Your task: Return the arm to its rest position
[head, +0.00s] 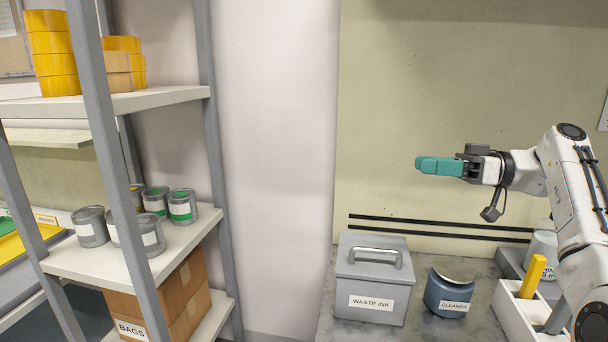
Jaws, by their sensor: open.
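My gripper (437,166) has teal fingers and points left, raised in the air above the grey counter at the right of the head view. The white arm behind it comes in from the right edge. The gripper is open, with the fingers seen nearly side-on so the gap between them is hard to make out. I see nothing held in it. It is apart from everything around it, above the waste ink box and the cleaner container.
On the counter (408,337) stand a grey waste ink box (372,281), a blue cleaner container (448,293) and a white holder (512,311) with a yellow item (533,276). A shelf rack (160,98) with tape rolls, cans and boxes stands left. Space between is clear.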

